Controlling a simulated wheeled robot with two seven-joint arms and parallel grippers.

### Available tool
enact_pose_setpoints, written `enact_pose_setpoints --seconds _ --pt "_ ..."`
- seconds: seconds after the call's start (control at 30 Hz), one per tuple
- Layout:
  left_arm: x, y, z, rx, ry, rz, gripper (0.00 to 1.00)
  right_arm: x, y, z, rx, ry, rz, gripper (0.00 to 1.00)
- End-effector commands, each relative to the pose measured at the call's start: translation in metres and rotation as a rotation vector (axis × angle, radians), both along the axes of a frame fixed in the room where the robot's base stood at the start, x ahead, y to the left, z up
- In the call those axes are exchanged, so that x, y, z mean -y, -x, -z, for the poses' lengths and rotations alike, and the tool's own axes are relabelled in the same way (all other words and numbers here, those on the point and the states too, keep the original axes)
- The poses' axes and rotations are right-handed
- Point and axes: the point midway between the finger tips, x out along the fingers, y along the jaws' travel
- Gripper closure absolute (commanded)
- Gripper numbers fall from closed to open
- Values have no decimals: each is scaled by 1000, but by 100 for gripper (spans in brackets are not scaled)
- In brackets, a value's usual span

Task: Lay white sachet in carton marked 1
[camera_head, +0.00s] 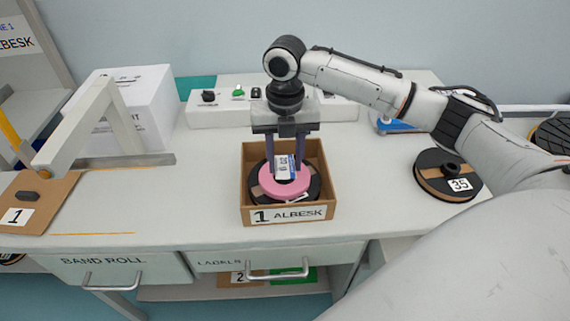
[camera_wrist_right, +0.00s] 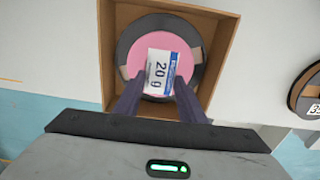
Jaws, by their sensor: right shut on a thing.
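The white sachet (camera_wrist_right: 160,70), with a blue band and the print "20 g", is between the fingers of my right gripper (camera_head: 285,160). The gripper points down over the carton marked 1 (camera_head: 289,214), and its fingers are shut on the sachet. The open carton holds a pink roll (camera_head: 270,187) on top of a black reel (camera_head: 314,187). The sachet is over the pink roll; I cannot tell whether it touches it. In the right wrist view the fingers (camera_wrist_right: 160,100) flank the sachet's lower edge. My left gripper is not in view.
A reel marked 35 (camera_head: 432,172) lies right of the carton. A white panel with buttons (camera_head: 220,115) stands behind it. A white box (camera_head: 145,110) and a board marked 1 (camera_head: 40,200) are at left.

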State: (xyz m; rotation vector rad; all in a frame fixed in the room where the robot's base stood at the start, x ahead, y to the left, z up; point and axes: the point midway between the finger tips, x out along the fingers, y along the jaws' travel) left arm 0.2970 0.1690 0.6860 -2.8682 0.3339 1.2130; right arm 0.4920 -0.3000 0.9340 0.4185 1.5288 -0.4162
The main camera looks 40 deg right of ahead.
Motion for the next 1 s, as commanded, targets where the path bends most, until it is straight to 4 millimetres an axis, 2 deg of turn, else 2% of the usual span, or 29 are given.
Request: enact_pose_setpoints --seconds 0.1,0.63,0.67,0.73,1.0 --pt "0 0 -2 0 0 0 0 0 0 16 -2 1 0 84" --pt "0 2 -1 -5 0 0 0 0 0 26 -1 0 0 84" --pt "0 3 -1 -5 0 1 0 0 0 25 -1 -1 0 58" --pt "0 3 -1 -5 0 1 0 0 0 25 -1 -1 0 47" --pt "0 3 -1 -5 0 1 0 0 0 25 0 0 0 45"
